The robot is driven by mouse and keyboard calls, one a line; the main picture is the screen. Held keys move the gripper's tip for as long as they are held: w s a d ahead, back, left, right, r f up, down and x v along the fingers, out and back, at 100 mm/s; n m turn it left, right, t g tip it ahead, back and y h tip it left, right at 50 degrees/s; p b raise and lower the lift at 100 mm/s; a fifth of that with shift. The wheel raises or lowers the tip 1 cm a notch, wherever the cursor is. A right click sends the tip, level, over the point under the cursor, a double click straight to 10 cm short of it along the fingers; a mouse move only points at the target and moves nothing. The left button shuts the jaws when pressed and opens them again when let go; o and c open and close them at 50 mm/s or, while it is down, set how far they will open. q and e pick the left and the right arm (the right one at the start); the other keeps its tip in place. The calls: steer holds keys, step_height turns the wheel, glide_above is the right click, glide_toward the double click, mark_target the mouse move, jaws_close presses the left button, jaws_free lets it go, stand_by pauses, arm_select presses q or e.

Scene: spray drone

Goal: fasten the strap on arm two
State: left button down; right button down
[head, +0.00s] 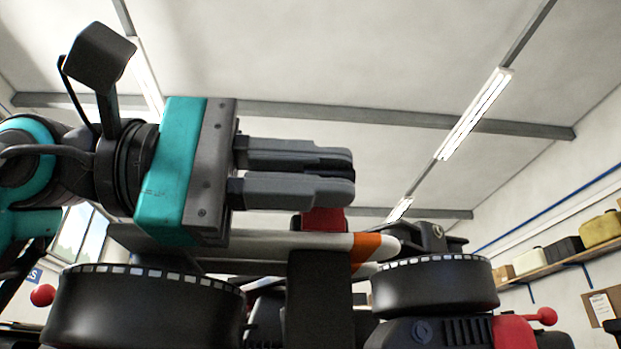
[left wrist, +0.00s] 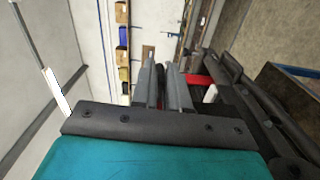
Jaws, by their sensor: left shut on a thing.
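My left gripper (head: 345,176) reaches in from the left in the head view, with its fingers nearly together and pointing right. It is shut on the strap's end, which the fingers mostly hide. A red piece of the strap (head: 323,220) shows just under the fingertips. My right gripper is not in view.
Black round motors with notched rims stand on both sides of the strap, at left (head: 145,310) and right (head: 432,285). Red knobs (head: 43,295) stick out beside them. A wall shelf (head: 560,265) with containers is far off at the right. The space above the gripper is clear.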

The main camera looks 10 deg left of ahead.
arm_select(q)
steer(key=shift+f, duration=0.1)
stand_by(0.3)
steer(key=c, duration=1.2)
jaws_free()
steer(key=shift+o, duration=0.2)
steer(key=v, duration=1.3)
steer(key=shift+d, duration=0.1)
steer(key=shift+c, duration=0.5)
